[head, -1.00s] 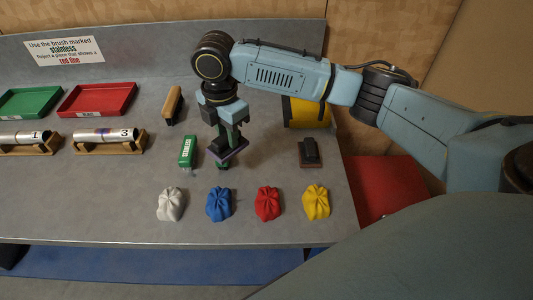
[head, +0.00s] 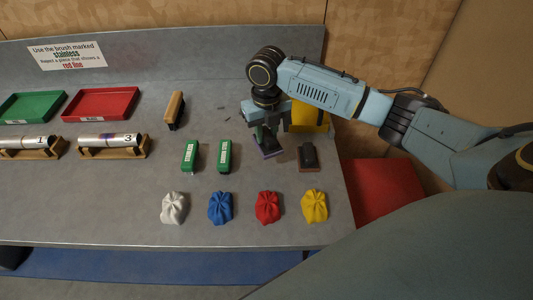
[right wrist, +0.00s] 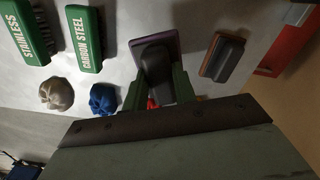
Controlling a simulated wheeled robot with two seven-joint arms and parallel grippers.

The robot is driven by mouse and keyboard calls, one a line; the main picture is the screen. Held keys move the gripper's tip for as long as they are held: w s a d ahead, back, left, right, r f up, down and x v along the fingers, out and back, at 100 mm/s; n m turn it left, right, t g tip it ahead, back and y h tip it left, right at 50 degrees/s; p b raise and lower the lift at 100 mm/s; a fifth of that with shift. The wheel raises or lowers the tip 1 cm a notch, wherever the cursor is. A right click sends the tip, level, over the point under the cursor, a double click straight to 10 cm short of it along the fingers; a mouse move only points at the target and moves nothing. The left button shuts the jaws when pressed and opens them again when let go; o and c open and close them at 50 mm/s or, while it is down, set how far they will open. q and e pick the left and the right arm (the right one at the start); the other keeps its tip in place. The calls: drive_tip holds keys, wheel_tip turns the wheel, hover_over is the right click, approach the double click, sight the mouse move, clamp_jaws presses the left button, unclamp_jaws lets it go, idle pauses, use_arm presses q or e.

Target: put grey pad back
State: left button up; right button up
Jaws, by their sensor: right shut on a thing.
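My right gripper (head: 267,138) is shut on a pad with a dark grey handle and a purple-grey base (head: 269,153). In the right wrist view the green fingers (right wrist: 159,90) sit on both sides of its handle (right wrist: 157,62). The pad is base down, at or just above the bench; I cannot tell whether it touches. It is between the carbon steel brush and a second pad with a dark handle and a brown base (head: 309,157), which also shows in the right wrist view (right wrist: 222,57). My left gripper is not in view.
Two green brushes, stainless (head: 190,155) and carbon steel (head: 224,155), stand to the left. White, blue, red and yellow cloths (head: 267,207) lie in front. A yellow object (head: 309,115) is behind the arm. A wooden brush (head: 175,110), trays and tubes on stands are farther left.

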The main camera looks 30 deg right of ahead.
sight(266, 133)
drive_tip(key=shift+f, duration=3.5)
drive_tip(key=shift+f, duration=0.15)
drive_tip(key=o, duration=0.9)
drive_tip(key=shift+o, duration=0.2)
wheel_tip(266, 133, up, 12)
drive_tip(key=shift+r, duration=0.15)
